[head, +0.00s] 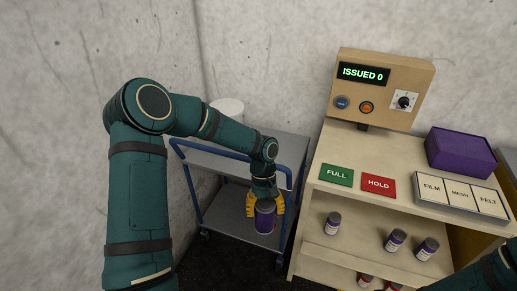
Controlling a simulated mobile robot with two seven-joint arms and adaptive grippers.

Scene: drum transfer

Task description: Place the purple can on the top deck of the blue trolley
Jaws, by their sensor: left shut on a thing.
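The purple can (265,219) hangs roughly upright in my left gripper (264,204), whose yellow fingers are shut on it. Can and gripper appear in front of the trolley's near right side, and the can overlaps the lower deck in the picture. I cannot tell its exact height or distance from the trolley. The blue trolley (243,156) has a grey top deck (290,147) and a lower deck (225,214). My left forearm and wrist hide part of the top deck. Only part of my right arm shows at the lower right, its gripper out of view.
A white round container (228,108) stands at the trolley's back left. On the right, a beige cabinet (345,213) bears a control box reading "ISSUED 0", green and red plates, a labelled tray and a purple box (460,152). Several cans sit on its shelves. Concrete walls stand behind.

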